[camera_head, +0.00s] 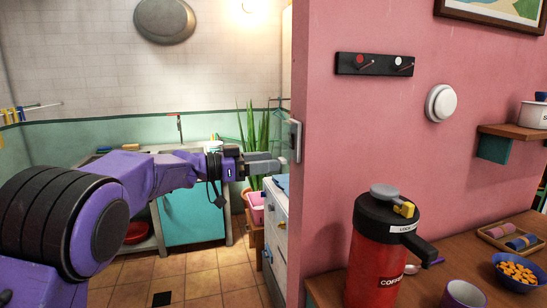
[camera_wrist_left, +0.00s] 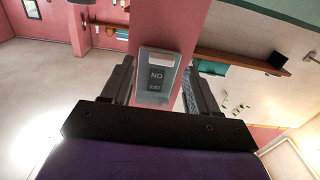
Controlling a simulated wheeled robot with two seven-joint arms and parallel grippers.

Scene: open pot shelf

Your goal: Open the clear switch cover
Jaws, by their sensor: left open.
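The clear switch cover (camera_head: 295,141) is on the narrow end face of the pink wall, seen edge-on in the head view. In the left wrist view the cover (camera_wrist_left: 171,62) is a see-through box over a grey plate reading "NO", with smaller marks below. It looks closed. My left gripper (camera_head: 281,160) reaches in from the left and is open, its fingertips close to the wall end, slightly below the cover. In the wrist view its fingers stand on either side of the cover; I cannot tell whether they touch it. My right gripper is out of view.
The pink wall (camera_head: 370,165) stands right of the gripper. A white drawer cabinet (camera_head: 276,225) and a plant (camera_head: 257,128) are below and behind it. A red coffee flask (camera_head: 379,260) stands on the wooden counter at the right.

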